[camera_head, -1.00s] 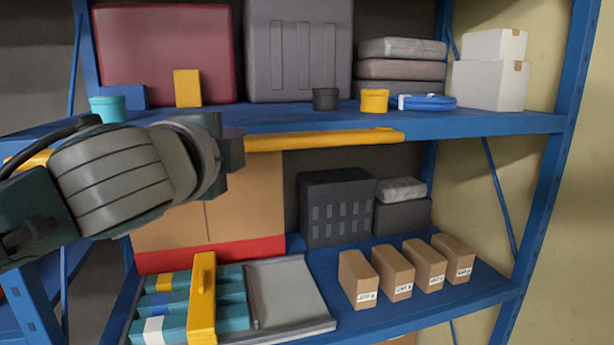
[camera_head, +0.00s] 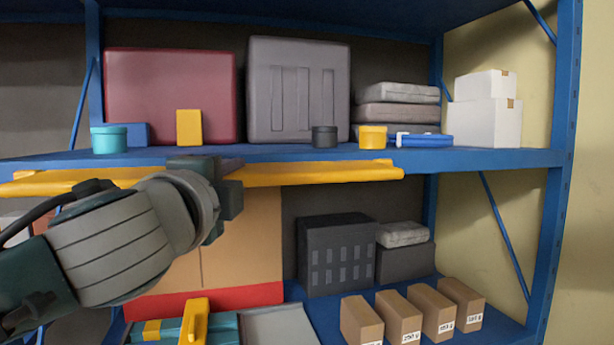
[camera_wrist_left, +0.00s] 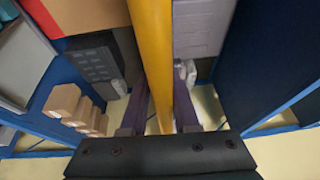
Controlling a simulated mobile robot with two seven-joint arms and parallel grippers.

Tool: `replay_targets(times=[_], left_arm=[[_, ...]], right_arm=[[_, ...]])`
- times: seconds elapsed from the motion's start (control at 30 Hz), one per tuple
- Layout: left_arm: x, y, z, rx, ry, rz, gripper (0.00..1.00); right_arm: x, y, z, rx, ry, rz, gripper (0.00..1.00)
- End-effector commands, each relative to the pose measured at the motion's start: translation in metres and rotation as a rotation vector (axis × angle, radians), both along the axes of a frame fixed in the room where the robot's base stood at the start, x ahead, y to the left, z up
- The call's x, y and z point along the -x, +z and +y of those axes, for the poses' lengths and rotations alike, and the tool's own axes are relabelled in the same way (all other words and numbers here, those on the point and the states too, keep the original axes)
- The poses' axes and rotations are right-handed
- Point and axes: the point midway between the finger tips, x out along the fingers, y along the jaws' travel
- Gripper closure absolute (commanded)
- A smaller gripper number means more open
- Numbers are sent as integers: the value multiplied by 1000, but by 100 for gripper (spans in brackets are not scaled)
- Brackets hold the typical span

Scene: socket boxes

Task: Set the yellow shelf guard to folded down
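The yellow shelf guard (camera_head: 320,172) is a long bar along the front of the upper shelf, just below its edge. Its right end shows, and my left arm covers part of its middle. My left gripper (camera_head: 232,187) is at the guard, left of its right end. In the left wrist view, the guard (camera_wrist_left: 153,45) runs between the two fingers of my left gripper (camera_wrist_left: 162,105). The fingers lie close against both sides and look shut on it. My right gripper is not in view.
The upper shelf (camera_head: 460,156) carries a teal tub (camera_head: 109,140), yellow block (camera_head: 189,127), grey case (camera_head: 298,90) and white boxes (camera_head: 487,115). Below stand a dark crate (camera_head: 338,255), several small cartons (camera_head: 402,315) and a large brown box (camera_head: 245,235). Space before the shelves at right looks clear.

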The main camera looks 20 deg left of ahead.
Motion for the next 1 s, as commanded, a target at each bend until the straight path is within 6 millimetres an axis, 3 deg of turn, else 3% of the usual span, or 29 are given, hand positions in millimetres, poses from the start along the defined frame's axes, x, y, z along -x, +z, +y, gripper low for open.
replay_targets(times=[0.2,0.53,1.0], left_arm=[[0,1,0,0,-1,-2,50],[6,0,-2,0,-3,-4,50],[80,-5,-14,2,-4,-2,50]], right_arm=[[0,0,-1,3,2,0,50],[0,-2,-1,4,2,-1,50],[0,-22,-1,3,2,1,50]])
